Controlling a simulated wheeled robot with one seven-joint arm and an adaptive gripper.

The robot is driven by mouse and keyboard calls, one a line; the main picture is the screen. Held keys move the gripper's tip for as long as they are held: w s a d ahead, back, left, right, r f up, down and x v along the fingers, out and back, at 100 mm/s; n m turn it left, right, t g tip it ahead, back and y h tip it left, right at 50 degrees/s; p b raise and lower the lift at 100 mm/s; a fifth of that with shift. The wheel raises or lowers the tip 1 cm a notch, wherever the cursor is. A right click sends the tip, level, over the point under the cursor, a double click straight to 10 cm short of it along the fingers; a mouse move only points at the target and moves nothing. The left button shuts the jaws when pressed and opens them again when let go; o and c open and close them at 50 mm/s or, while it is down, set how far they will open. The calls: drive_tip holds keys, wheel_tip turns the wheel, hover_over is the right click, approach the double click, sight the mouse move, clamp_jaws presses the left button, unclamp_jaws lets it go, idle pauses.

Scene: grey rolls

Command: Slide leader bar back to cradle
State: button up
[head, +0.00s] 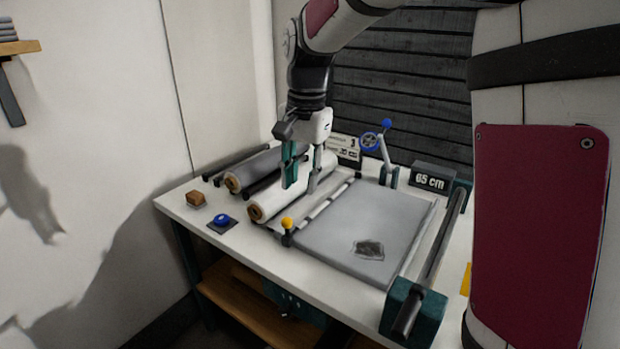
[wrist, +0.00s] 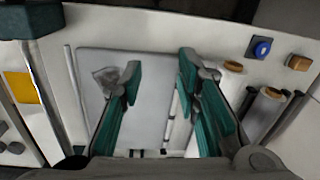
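The leader bar appears to be the pale bar with dark fittings (head: 325,204) beside the left edge of the grey sheet (head: 330,240). A yellow knob (head: 287,223) stands at its near end. In the wrist view part of a pale bar (wrist: 173,108) shows, partly covered by a finger. My gripper (head: 301,186) is open and empty, above the front roll (head: 268,207) and left of the bar. Its spread teal fingers (wrist: 160,60) show over the sheet in the wrist view. I cannot clearly pick out the cradle.
A grey roll (head: 240,178) lies behind the front one. A blue button (head: 222,220) and brown block (head: 196,198) sit at the left. A blue-knobbed lever (head: 388,150) and a 65 cm display (head: 431,181) stand at the back. A dark rail (head: 440,245) borders the right.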

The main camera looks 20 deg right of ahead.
drive_tip(key=shift+n, duration=0.7)
drive_tip(key=shift+s+r, duration=0.3)
drive_tip(key=shift+s, duration=0.45)
drive_tip(key=shift+s+r, duration=0.35)
drive_tip(key=shift+s, duration=0.4)
drive_tip(key=shift+s+r, duration=0.3)
drive_tip(key=shift+s, duration=0.45)
